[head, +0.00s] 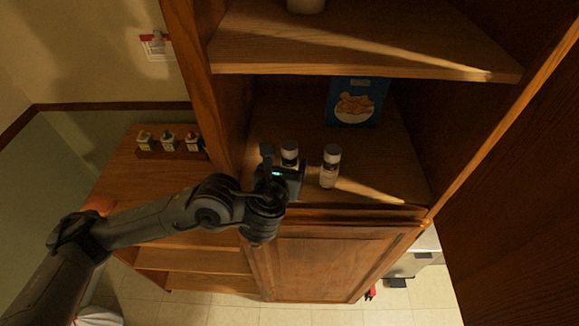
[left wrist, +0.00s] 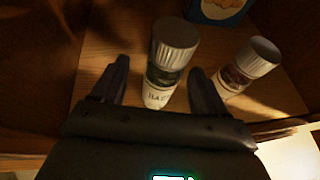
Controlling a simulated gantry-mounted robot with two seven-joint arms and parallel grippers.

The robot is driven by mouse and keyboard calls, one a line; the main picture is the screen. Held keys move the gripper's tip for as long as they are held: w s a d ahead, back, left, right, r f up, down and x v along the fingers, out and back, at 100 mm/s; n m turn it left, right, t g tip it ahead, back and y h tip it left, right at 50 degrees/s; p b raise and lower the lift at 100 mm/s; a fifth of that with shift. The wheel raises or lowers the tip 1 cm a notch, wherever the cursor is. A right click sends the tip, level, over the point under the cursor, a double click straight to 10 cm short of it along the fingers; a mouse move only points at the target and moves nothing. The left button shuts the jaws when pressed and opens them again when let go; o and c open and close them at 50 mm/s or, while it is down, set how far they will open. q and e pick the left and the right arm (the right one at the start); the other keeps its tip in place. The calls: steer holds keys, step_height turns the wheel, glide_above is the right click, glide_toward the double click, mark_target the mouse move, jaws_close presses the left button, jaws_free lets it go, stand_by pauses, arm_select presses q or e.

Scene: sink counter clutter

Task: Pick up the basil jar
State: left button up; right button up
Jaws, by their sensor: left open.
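The basil jar (left wrist: 165,75) has a grey-white lid, a dark band and a white label whose visible letters begin "BA". In the left wrist view it stands between the two open fingers of my left gripper (left wrist: 160,88), with a gap on each side. In the head view the jar (head: 289,152) is on the cabinet shelf, its lower part hidden behind my left gripper (head: 282,172). I cannot tell whether the fingers touch it. My right gripper is not in view.
A second lidded jar (head: 330,167) stands close on the right and also shows in the left wrist view (left wrist: 243,68). A blue box (head: 355,101) is at the back. An upper shelf (head: 350,45) hangs above, and cabinet walls flank the space. Small bottles (head: 168,141) sit outside, left.

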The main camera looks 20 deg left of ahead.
arm_select(q)
steer(key=shift+b+x, duration=0.5)
steer(key=shift+x, duration=1.65)
steer(key=shift+d, duration=0.2)
steer(key=shift+c, duration=0.3)
steer(key=c, duration=1.1)
steer(key=shift+r, duration=0.15)
